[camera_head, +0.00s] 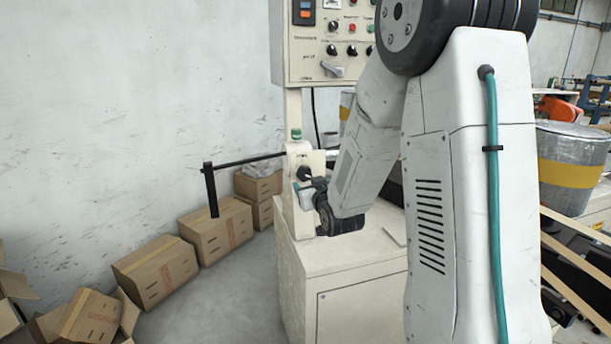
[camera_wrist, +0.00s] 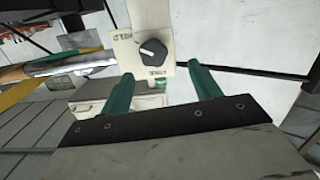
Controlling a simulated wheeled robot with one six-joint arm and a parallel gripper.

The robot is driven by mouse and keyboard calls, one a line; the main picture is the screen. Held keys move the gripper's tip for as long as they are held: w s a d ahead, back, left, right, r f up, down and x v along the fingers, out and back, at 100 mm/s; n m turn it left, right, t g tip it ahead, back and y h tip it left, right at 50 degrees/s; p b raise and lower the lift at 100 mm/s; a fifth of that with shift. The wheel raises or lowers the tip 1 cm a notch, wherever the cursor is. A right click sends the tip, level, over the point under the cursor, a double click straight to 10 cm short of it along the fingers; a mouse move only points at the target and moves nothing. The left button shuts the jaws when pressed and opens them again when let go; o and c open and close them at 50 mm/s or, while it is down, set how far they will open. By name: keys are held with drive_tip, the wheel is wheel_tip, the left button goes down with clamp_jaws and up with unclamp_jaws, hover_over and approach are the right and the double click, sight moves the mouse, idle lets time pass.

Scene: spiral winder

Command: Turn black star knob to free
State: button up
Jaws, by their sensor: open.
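The black star knob (camera_wrist: 153,52) sits on a cream plate (camera_wrist: 126,52) in the wrist view. The plate carries a HELD label at its upper left and what looks like FREE below the knob. A pale mark shows on the knob's left side; which label it points to is not certain. My gripper (camera_wrist: 162,72) is open and empty, its green fingers apart. The knob lies beyond the fingertips, between their lines and slightly above them in the picture, apparently untouched. In the head view the knob (camera_head: 303,174) is on the cream post, just above my gripper (camera_head: 303,190).
A black bar (camera_head: 245,161) sticks out left from the post. A control panel (camera_head: 330,40) hangs above. The machine cabinet (camera_head: 345,270) stands below. Cardboard boxes (camera_head: 215,230) line the wall at left. A wrapped drum (camera_head: 570,165) stands at right.

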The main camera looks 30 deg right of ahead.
sight(305, 173)
drive_tip(key=shift+t+h, duration=0.3)
drive_tip(key=shift+t, duration=0.2)
drive_tip(key=x, duration=0.5)
drive_tip(key=d+x, duration=0.1)
drive_tip(key=x, duration=0.2)
drive_tip(key=shift+w+f, duration=0.1)
drive_tip(key=shift+f, duration=0.1)
drive_tip(key=c, duration=1)
